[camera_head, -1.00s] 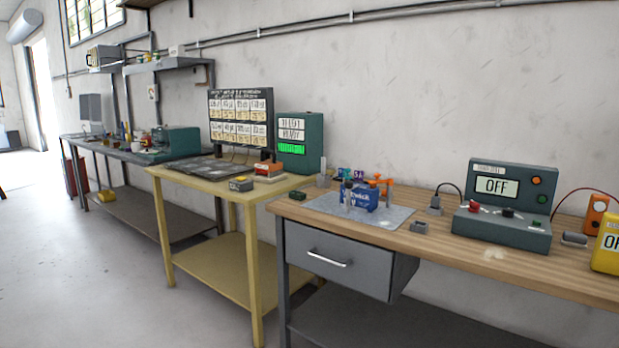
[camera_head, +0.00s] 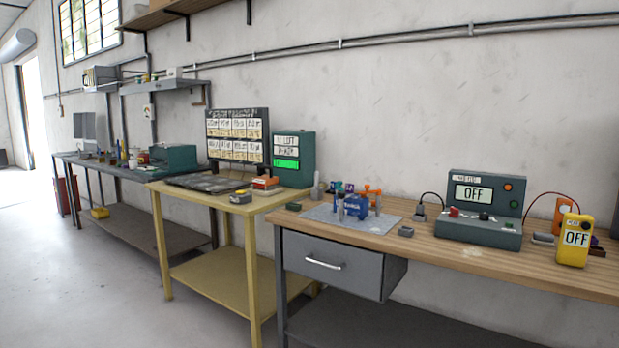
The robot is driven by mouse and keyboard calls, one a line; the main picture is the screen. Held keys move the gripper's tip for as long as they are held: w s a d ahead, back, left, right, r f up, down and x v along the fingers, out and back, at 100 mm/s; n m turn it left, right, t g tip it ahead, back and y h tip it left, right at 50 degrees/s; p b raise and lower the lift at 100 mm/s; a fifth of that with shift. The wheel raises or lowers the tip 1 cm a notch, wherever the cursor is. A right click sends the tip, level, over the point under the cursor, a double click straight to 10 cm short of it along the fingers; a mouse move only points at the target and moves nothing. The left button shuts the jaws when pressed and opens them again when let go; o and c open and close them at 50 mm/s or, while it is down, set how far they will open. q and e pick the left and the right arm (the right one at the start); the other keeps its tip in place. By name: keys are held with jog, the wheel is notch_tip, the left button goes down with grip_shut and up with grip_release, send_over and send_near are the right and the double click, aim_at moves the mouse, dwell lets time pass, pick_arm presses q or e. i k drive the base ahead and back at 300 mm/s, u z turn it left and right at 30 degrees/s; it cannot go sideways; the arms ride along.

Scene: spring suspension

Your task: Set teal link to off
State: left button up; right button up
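No part is clearly readable as the teal link. Small blue, purple, teal-looking and orange parts (camera_head: 372,190) stand around a blue block (camera_head: 353,205) on a grey mat (camera_head: 318,215) on the wooden bench; they are too small to tell apart. A dark teal console (camera_head: 478,230) on the right of this bench shows OFF on its screen, with red and black knobs below and orange and green buttons beside it. A teal box (camera_head: 308,160) with a lit green panel stands on the yellow table; its labels are hard to read. Neither gripper is in view.
A yellow meter (camera_head: 574,240) reading OFF stands at the bench's right end, beside an orange device (camera_head: 562,212). A grey drawer (camera_head: 335,263) hangs under the bench. The yellow table (camera_head: 205,200) adjoins it on the left. The floor (camera_head: 75,270) at left is open.

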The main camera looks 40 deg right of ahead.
aim_at(340, 186)
jog(key=z, duration=0.2)
jog(key=i, duration=1.95)
jog(key=z, duration=0.65)
